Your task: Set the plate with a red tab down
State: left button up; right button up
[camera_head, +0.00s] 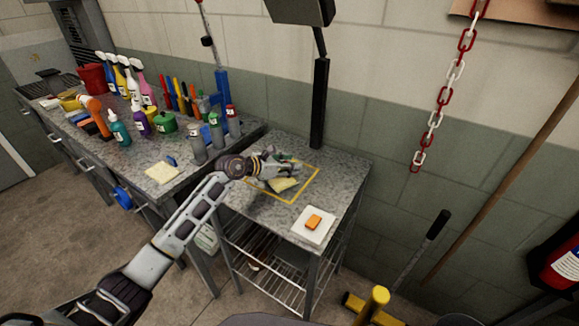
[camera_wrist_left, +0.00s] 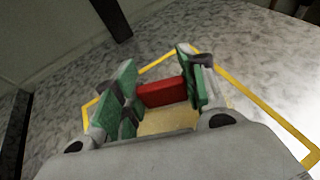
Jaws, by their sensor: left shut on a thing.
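The pale yellow plate (camera_head: 283,185) shows under my left gripper (camera_head: 284,168) in the head view, over the yellow-outlined square on the small stone-topped table. In the left wrist view its red tab (camera_wrist_left: 162,92) lies between the green finger pads of my left gripper (camera_wrist_left: 160,88), which is shut on it. Part of the plate (camera_wrist_left: 168,121) shows below the tab; the wrist hides the rest. I cannot tell whether the plate touches the tabletop. My right gripper is not in view.
The yellow outline (camera_head: 305,183) marks the small table (camera_head: 345,170). A white pad (camera_head: 304,231) with an orange block (camera_head: 313,222) lies at its front corner. A long bench (camera_head: 190,170) with bottles and tools stands to the left. A black post (camera_head: 319,105) rises behind.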

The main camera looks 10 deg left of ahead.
pick_arm(q)
jog(key=shift+f, duration=0.3)
jog(key=o, duration=1.1)
jog(key=shift+s+a+r, duration=0.25)
jog(key=shift+s+a, duration=0.15)
jog(key=v, duration=0.4)
jog(key=shift+s+a, duration=0.15)
jog(key=v, duration=0.4)
jog(key=shift+s+a+r, duration=0.1)
jog(key=shift+s+a, duration=0.05)
jog(key=shift+v, duration=0.85)
jog(key=shift+s+r, duration=0.1)
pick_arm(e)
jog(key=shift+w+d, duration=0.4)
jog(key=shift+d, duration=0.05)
